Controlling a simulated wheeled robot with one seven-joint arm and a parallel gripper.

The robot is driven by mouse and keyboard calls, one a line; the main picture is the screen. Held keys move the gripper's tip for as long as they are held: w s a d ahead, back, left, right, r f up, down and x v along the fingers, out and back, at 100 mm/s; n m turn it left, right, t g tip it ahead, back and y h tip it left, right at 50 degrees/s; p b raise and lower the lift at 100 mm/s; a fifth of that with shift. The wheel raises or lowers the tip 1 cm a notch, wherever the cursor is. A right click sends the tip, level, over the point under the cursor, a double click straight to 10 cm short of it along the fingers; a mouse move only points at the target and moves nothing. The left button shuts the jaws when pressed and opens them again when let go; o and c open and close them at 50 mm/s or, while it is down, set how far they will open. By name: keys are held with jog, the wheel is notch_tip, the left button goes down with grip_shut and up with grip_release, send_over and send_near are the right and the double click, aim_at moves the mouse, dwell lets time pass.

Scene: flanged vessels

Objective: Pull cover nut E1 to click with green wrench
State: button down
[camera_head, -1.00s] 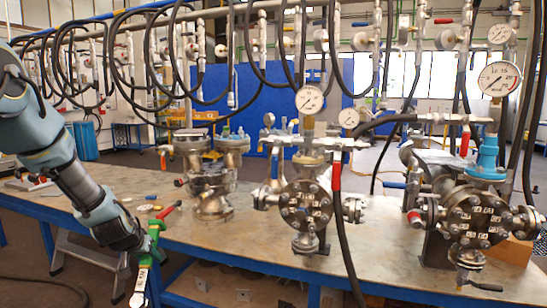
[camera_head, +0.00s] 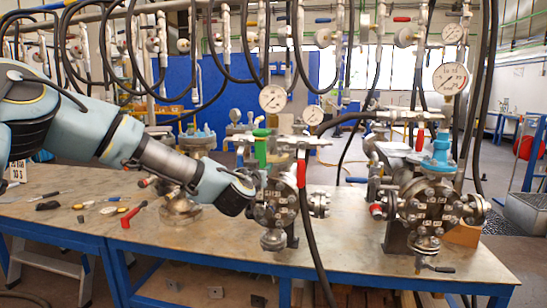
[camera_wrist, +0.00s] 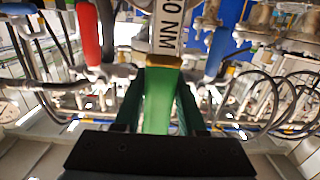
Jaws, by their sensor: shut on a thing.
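My gripper (camera_wrist: 160,85) is shut on the wrench; in the head view my wrist hides most of the jaws. They are in front of the left side of the middle vessel's cover (camera_head: 282,207). That round cover carries nuts and white tags too small to read, so I cannot tell which nut is E1. The wrench head's contact is hidden.
A second flanged vessel (camera_head: 430,205) with a blue fitting stands to the right, another (camera_head: 182,200) to the left behind my arm. A red-handled tool (camera_head: 133,214) and small tools lie on the bench (camera_head: 200,255). A black hose (camera_head: 310,235) hangs before the middle vessel.

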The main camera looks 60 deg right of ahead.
jog(key=shift+h, duration=0.3)
jog(key=shift+s+d+r+p, duration=0.3)
jog(key=shift+d+r, duration=0.2)
jog(key=shift+d, duration=0.35)
jog(key=shift+s+d+r+p, duration=0.15)
jog(key=shift+s+d+r, duration=0.35)
jog(key=shift+d, duration=0.4)
jog(key=shift+s+d+r+p, duration=0.25)
jog(key=shift+d+r, duration=0.3)
jog(key=shift+d, duration=0.3)
jog(key=shift+f, duration=0.1)
jog(key=shift+d, duration=0.1)
jog(key=shift+x, duration=1.1)
